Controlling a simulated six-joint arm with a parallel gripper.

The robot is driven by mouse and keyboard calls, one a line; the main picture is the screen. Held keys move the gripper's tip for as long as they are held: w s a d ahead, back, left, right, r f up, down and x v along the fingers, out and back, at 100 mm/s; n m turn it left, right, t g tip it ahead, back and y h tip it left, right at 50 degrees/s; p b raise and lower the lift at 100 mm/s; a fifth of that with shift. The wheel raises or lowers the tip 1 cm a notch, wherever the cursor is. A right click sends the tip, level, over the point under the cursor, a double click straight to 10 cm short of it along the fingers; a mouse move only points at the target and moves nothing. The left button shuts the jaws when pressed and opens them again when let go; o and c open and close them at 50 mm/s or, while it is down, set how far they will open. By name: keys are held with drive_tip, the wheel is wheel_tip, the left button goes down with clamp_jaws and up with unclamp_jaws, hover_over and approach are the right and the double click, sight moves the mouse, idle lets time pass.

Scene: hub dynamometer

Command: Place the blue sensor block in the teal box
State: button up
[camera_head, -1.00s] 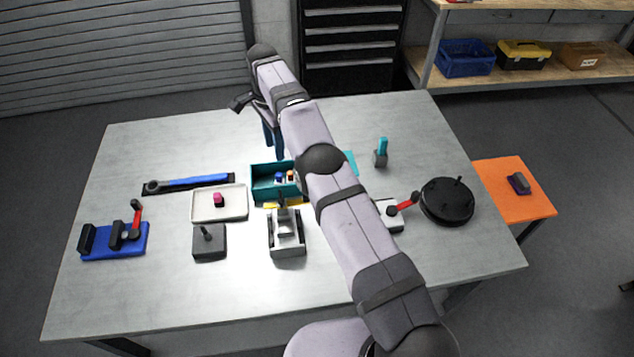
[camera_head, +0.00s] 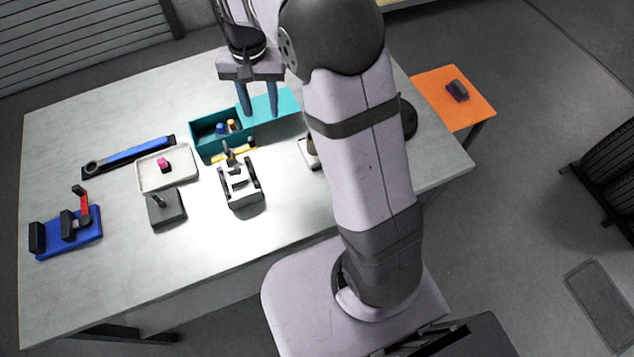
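The teal box (camera_head: 199,136) stands open near the middle of the table. A small blue block (camera_head: 220,128) and an orange piece (camera_head: 232,125) sit inside it; I cannot tell whether the blue one is the sensor block. A flat teal panel (camera_head: 287,106) lies at the box's right. My gripper (camera_head: 257,112) points down with its two fingers apart, nothing visible between them. It is over the box's right end and the panel; its exact height is unclear. I make out no other blue block, and my arm hides part of the table's right side.
A blue-handled wrench (camera_head: 128,156), a dark block with a peg (camera_head: 166,209), a grey clamp fixture (camera_head: 240,190) and a blue-based fixture (camera_head: 85,240) stand around. An orange side table (camera_head: 442,103) is at the right.

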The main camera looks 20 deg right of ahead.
drive_tip(key=s+d+f+n, duration=0.2)
drive_tip(key=s, duration=0.8)
drive_tip(key=s+d+f+n, duration=0.2)
drive_tip(key=s+n, duration=0.1)
drive_tip(key=s, duration=0.8)
drive_tip(key=shift+s+d+f, duration=0.15)
drive_tip(key=shift+s, duration=0.15)
drive_tip(key=shift+f, duration=0.1)
drive_tip(key=shift+f, duration=0.15)
drive_tip(key=shift+c, duration=0.4)
